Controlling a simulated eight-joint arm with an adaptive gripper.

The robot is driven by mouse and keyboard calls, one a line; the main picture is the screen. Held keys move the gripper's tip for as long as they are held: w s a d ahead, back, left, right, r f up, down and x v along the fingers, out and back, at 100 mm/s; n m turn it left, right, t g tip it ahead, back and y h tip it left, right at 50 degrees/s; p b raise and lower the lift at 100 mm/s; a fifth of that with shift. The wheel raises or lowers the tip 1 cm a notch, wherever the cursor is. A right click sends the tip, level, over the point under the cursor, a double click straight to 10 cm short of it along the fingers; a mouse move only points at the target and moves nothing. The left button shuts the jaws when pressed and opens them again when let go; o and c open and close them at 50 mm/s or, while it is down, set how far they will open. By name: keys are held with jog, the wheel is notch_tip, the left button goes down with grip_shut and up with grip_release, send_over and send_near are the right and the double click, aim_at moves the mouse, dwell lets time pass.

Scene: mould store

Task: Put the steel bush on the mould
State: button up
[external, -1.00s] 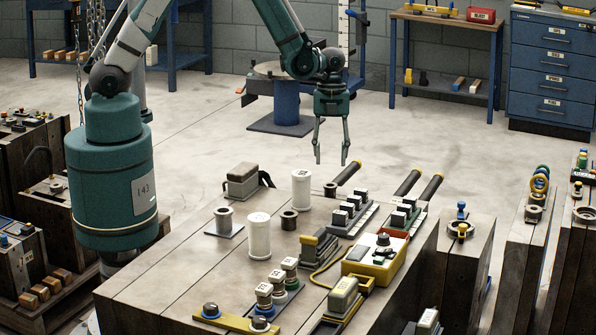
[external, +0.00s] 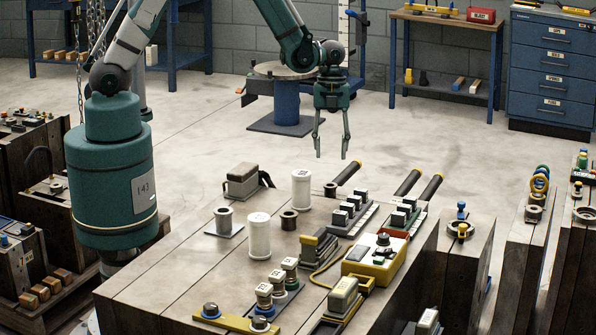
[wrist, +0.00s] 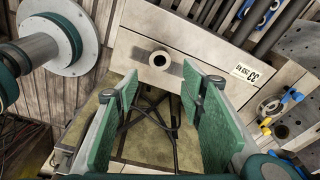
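My gripper (external: 331,152) is open and empty, pointing down over the far edge of a large grey-brown mould block (external: 150,290). Small ring-shaped metal bushes stand on this block: one on a thin plate (external: 224,220), one beside the white cylinders (external: 289,220), and one near the far edge (external: 331,189). I cannot tell which one the task means. In the wrist view, my gripper's green-padded fingers (wrist: 163,88) are apart with nothing between them. Past the fingertips, a round bush-like ring (wrist: 160,60) shows on a pale labelled block (wrist: 205,62).
Two white cylinders (external: 259,236) (external: 301,190), a yellow box (external: 374,262) and several dark-handled tools (external: 408,182) crowd the block. Smaller blocks with fittings (external: 466,235) stand to the right.

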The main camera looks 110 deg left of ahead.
jog(key=d+r+n+t+y, duration=0.25)
jog(key=d+r+n, duration=0.35)
jog(key=d+r, duration=1.45)
jog(key=s+d+r+n+t+h, duration=0.1)
jog(key=s+d+r+n+t, duration=0.3)
jog(key=s+d+r+n, duration=0.3)
jog(key=s+d+r, duration=0.5)
jog(key=s+d, duration=0.3)
jog(key=d, duration=0.1)
jog(key=shift+d+n, duration=0.3)
jog(key=shift+d, duration=0.1)
jog(key=shift+s+f, duration=0.1)
notch_tip(320, 180, down, 9)
jog(key=b, duration=0.9)
